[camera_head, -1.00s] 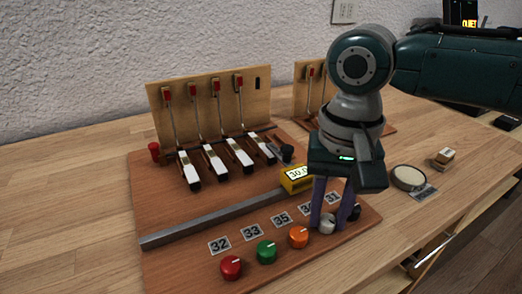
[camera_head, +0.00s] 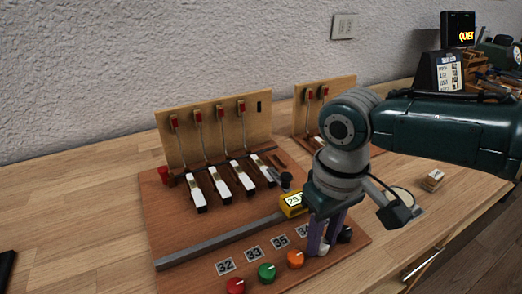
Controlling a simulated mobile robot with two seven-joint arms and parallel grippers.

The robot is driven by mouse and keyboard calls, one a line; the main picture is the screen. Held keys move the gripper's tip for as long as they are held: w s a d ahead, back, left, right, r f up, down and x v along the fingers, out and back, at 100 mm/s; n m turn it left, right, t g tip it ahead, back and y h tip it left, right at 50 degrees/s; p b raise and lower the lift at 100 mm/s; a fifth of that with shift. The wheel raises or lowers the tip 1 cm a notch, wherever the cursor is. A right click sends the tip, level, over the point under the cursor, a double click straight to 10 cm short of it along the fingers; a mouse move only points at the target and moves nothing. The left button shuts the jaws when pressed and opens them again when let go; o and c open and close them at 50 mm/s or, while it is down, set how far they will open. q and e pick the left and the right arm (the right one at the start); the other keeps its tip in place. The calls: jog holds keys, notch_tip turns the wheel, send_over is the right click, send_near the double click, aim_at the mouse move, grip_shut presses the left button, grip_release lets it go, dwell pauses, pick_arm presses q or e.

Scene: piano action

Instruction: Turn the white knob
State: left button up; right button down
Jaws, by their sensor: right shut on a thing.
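The white knob (camera_head: 318,249) sits near the front right of the brown piano action board (camera_head: 190,262), in a row with a red knob (camera_head: 236,286), a green knob (camera_head: 267,272) and an orange knob (camera_head: 295,259). My right gripper (camera_head: 321,242) points down over the white knob, its purple fingers shut on it and partly hiding it. A yellow display (camera_head: 293,203) behind the gripper seems to start with 29; its right end is hidden. My left gripper is out of view.
Several white keys (camera_head: 219,183) and an upright wooden panel (camera_head: 177,133) stand behind a grey metal bar (camera_head: 215,245). A second panel is partly behind my right arm. A round pale disc (camera_head: 403,194) and a small wooden block (camera_head: 433,178) lie to the right.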

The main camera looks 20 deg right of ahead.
aim_at(322, 242)
dwell(0.3)
jog(key=c, duration=0.6)
grip_release()
notch_tip(322, 242, up, 10)
jog(key=p, duration=0.2)
jog(key=shift+p, duration=0.3)
